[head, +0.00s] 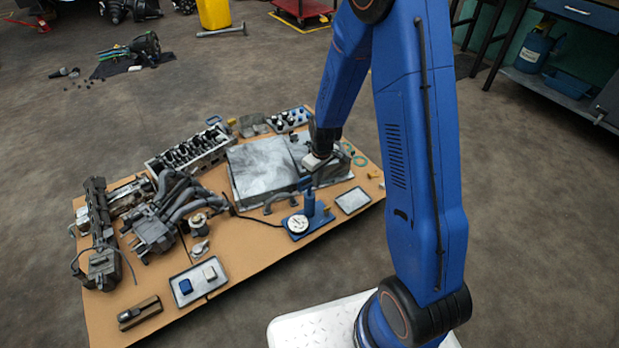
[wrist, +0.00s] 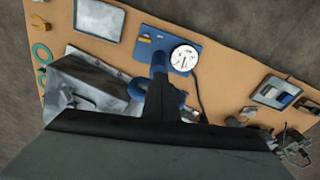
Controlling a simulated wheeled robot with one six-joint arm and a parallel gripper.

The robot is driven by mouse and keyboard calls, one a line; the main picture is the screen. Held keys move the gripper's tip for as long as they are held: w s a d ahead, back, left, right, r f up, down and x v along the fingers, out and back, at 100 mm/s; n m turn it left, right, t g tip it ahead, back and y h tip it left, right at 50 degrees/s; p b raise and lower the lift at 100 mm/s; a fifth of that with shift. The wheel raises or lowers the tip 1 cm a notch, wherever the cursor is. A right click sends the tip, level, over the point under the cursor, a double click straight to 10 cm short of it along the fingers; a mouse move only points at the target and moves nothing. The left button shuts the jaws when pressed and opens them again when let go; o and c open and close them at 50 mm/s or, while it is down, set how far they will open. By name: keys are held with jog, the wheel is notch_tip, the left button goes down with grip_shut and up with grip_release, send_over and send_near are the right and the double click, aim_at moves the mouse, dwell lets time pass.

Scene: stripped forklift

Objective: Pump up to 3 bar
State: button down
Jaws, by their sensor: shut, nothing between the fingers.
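The hand pump has a flat blue base (head: 318,221) with an upright blue cylinder (head: 309,203) and a round white pressure gauge (head: 298,224). In the wrist view the base (wrist: 146,36) and gauge (wrist: 184,57) lie just beyond my fingers; the needle is too small to read. My gripper (head: 306,184) is shut and empty, right above the cylinder. In the wrist view my dark fingers (wrist: 160,85) overlap the cylinder's blue top (wrist: 158,62). I cannot tell whether they touch it. Part of the pump is hidden behind my fingers.
A grey metal block (head: 262,168) lies behind the pump. A cylinder head (head: 190,150) and other engine parts crowd the board's left side. An empty tray (head: 353,200) lies right of the pump; another tray (head: 199,282) holds small blocks. A black hose runs left from the gauge.

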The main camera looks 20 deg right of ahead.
notch_tip(320, 180, up, 17)
jog(key=s, duration=0.1)
jog(key=shift+s+d+f, duration=0.2)
jog(key=shift+s+d, duration=0.05)
jog(key=shift+d, duration=0.15)
dwell(1.9)
jog(key=w+a+f, duration=0.2)
jog(key=w+f, duration=0.1)
jog(key=f, duration=0.4)
jog(key=shift+w+f, duration=0.25)
jog(key=shift+w, duration=0.05)
jog(key=shift+w+a+f, duration=0.1)
jog(key=shift+w+f, duration=0.05)
jog(key=shift+f, duration=1.6)
jog(key=shift+w+a+f, duration=0.1)
jog(key=shift+w+f, duration=0.05)
jog(key=shift+f, duration=1.55)
